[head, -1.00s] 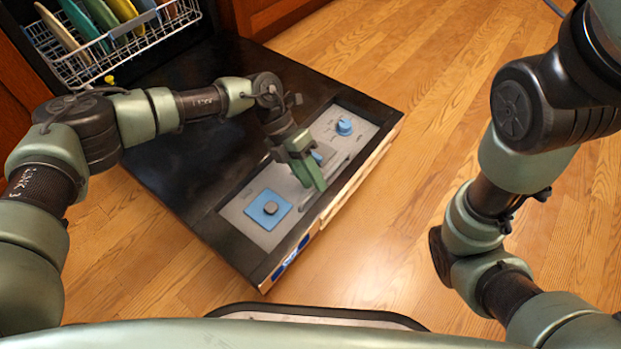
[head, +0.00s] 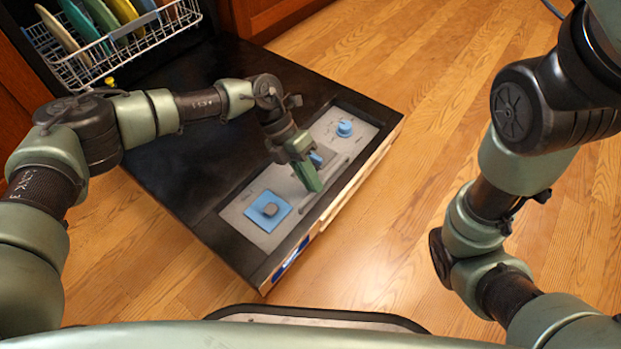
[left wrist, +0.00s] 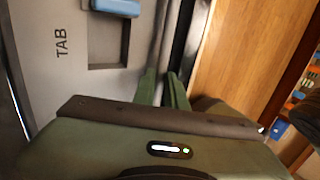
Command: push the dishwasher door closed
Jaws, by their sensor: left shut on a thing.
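The dishwasher door (head: 190,150) is folded down flat and open, its dark inner face up. Its grey panel (head: 240,207) along the outer edge carries a grey bar (head: 336,168), which also shows in the left wrist view (left wrist: 160,38). My left gripper (head: 312,186) is over this panel, pointing down, its fingers shut on the grey bar. In the left wrist view the fingers (left wrist: 163,88) are close together at the bar's near end; the exact contact is partly hidden. My right arm is at the right, its gripper out of view.
A white wire rack (head: 130,47) with several colored plates stands inside the dishwasher at the upper left. A blue square with a round knob (head: 268,209) and a blue knob (head: 344,128) sit on the panel. The wooden floor (head: 430,130) right of the door is clear.

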